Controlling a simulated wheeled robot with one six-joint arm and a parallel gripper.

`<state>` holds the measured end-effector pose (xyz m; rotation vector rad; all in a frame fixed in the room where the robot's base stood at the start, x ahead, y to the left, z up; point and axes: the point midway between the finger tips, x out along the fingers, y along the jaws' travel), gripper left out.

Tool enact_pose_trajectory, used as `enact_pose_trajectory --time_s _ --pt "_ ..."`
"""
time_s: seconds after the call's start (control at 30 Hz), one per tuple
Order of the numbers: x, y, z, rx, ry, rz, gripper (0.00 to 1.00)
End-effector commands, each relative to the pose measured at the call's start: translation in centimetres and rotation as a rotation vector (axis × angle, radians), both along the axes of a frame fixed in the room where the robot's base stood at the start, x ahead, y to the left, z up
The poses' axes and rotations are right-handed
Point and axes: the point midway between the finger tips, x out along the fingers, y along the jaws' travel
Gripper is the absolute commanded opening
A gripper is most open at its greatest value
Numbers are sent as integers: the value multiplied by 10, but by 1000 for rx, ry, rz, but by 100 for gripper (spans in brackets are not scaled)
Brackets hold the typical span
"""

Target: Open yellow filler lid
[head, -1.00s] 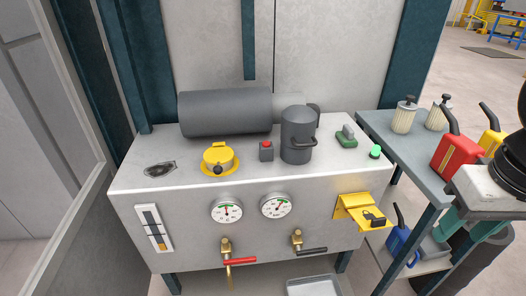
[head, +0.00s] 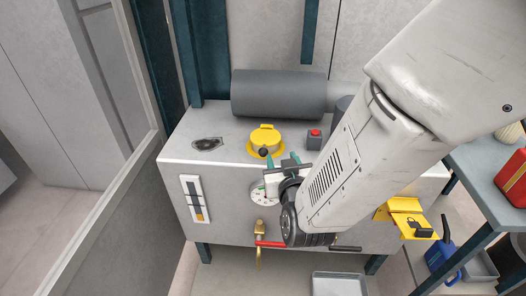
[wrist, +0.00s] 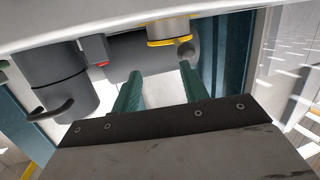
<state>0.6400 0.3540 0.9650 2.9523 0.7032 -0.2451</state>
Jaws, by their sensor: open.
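The yellow filler lid (head: 265,136) sits down on its round yellow collar on top of the pale grey tank, with a dark knob at its front. It looks shut. In the wrist view a yellow-rimmed fitting (wrist: 168,43), which looks like the filler, shows at upper middle, beyond the fingertips. My gripper (head: 282,161) is open and empty, its green fingers apart in front of and slightly right of the lid, near the tank's front edge. The fingers also show in the wrist view (wrist: 158,80). I see no contact with the lid.
A grey box with a red button (head: 314,139) stands right of the lid. A dark grey cylinder (head: 278,94) lies behind. A dark canister (wrist: 58,80) shows at left in the wrist view. Below are a gauge (head: 264,194) and a red-handled valve (head: 270,243).

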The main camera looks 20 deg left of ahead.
Motion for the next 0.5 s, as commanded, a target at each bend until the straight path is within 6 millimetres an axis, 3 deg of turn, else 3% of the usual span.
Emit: enact_pose_trajectory --time_s 0.1,0.23,0.37,0.5 --pt "-21 19 -13 1 -107 17 44" --pt "-31 26 -15 7 -177 21 44" --pt "-25 32 -15 11 -198 19 44" --pt "-5 41 -15 12 -196 17 44"
